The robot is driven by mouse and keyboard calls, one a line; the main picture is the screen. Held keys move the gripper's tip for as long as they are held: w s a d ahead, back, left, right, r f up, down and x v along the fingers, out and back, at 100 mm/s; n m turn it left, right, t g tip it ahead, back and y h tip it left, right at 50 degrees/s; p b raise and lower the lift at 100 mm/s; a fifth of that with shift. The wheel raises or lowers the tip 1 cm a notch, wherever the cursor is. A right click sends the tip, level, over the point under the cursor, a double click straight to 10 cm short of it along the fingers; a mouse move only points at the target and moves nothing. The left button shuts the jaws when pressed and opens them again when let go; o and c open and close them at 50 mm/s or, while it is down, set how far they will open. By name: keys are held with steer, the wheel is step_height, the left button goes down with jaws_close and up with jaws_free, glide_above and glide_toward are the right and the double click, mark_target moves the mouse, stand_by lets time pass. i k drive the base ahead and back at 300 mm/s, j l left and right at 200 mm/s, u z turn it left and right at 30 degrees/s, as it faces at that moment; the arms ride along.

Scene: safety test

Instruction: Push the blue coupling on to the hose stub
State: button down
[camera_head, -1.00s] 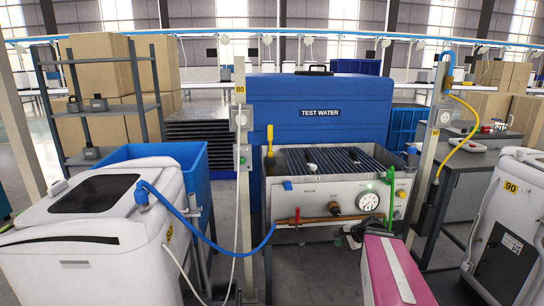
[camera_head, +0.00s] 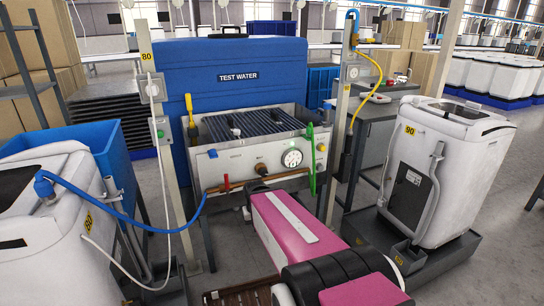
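A blue hose (camera_head: 130,217) runs from a blue elbow fitting (camera_head: 43,184) on the left white machine (camera_head: 50,255) to the left end of a copper pipe (camera_head: 265,181) on the test bench front. I cannot tell whether the hose end is seated there. A small blue piece (camera_head: 212,153) sits on the bench panel. Another blue fitting (camera_head: 352,15) tops the right post above a yellow hose (camera_head: 372,82). Which blue part is the coupling, and which is the stub, is unclear. My pink and black arm reaches toward the bench; I cannot make out my gripper.
Another white machine (camera_head: 435,165) stands in a dark tray at right. A white cord hangs near the left post.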

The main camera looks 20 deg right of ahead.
mark_target(44, 189)
steer(key=k+l, duration=0.35)
steer(key=k, duration=0.3)
steer(key=u, duration=1.65)
